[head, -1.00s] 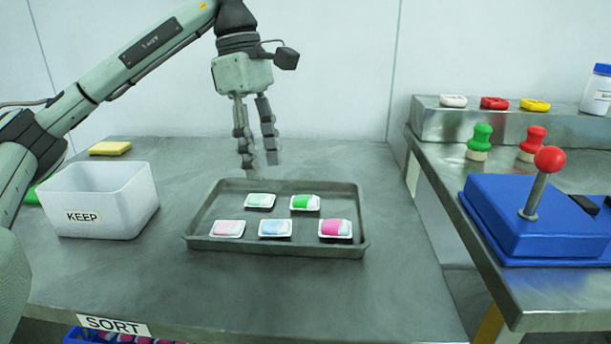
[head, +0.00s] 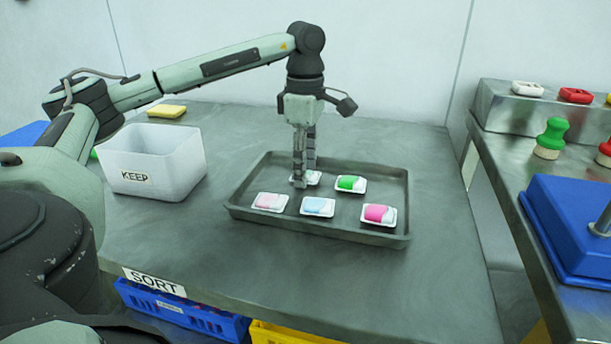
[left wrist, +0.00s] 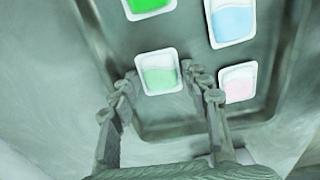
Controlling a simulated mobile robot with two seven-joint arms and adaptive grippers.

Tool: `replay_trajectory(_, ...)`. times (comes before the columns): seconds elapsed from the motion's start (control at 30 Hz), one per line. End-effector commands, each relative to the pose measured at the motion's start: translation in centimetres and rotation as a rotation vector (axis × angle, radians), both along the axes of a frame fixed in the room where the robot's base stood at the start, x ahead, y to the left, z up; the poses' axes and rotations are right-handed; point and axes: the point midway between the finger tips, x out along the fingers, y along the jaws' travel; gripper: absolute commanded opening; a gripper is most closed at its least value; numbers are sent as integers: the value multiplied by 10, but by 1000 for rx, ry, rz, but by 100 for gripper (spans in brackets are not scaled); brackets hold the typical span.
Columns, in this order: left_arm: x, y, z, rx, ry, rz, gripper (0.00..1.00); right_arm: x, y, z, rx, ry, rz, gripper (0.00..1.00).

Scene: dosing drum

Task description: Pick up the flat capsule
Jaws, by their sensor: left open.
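Five capsules in white trays lie in a grey metal tray (head: 390,237). The pale green capsule (head: 314,178) is at the back left, partly hidden by my left gripper (head: 303,183). In the left wrist view the pale green capsule (left wrist: 160,77) lies between and just beyond the open fingertips of my left gripper (left wrist: 163,80). Whether the fingers touch it I cannot tell. The pale green, pale pink (head: 270,201) and light blue (head: 318,207) capsules look flatter than the bright green (head: 351,184) and magenta (head: 379,214) ones. My right gripper is not in view.
A white KEEP bin (head: 152,160) stands left of the tray, with a yellow sponge (head: 167,111) behind it. A blue crate (head: 185,313) is below the SORT label.

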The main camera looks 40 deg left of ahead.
Motion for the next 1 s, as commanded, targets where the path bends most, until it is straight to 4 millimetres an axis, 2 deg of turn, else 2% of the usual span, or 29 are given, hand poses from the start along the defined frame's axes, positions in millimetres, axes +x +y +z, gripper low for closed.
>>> replay_trajectory(0.1, 0, 0, 0, 0, 0, 0, 47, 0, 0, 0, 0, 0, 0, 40)
replay_trajectory(0.3, 0, 0, 1, 0, 0, -1, 23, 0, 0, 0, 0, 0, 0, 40)
replay_trajectory(0.73, 1, 0, 7, -1, -2, -1, 23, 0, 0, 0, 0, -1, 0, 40)
replay_trajectory(0.87, 1, 0, 22, -1, -3, -1, 23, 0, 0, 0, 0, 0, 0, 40)
replay_trajectory(0.97, 1, -1, 41, -2, -5, -2, 23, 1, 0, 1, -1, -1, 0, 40)
replay_trajectory(1.0, -4, 5, 46, 1, -3, 3, 23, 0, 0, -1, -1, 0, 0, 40)
